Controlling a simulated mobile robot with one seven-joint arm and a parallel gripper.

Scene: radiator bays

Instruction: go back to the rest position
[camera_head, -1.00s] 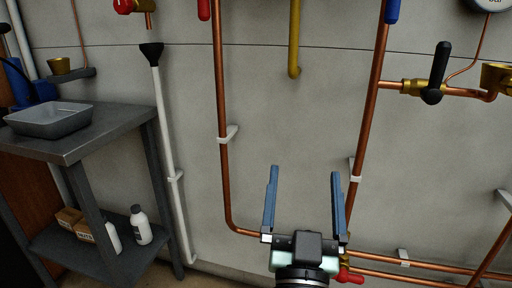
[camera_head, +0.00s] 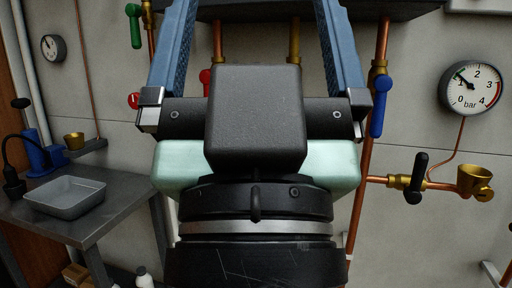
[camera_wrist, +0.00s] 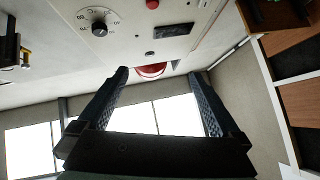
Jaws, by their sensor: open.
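My gripper (camera_head: 253,50) is large in the middle of the head view, pointing up. Its two blue fingers stand wide apart with nothing between them, and their tips run past the top edge. In the wrist view my gripper (camera_wrist: 160,85) also shows open and empty. That view looks up at a white panel (camera_wrist: 130,30) with a black dial (camera_wrist: 99,28), a red round part (camera_wrist: 151,70) and bright windows (camera_wrist: 160,117) beyond the fingers.
Copper pipes and valves run along the wall. A pressure gauge (camera_head: 473,89) and a black-handled valve (camera_head: 417,177) are at the right. A grey side table (camera_head: 90,205) with a tray (camera_head: 64,197) stands at the left. My gripper hides the middle of the wall.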

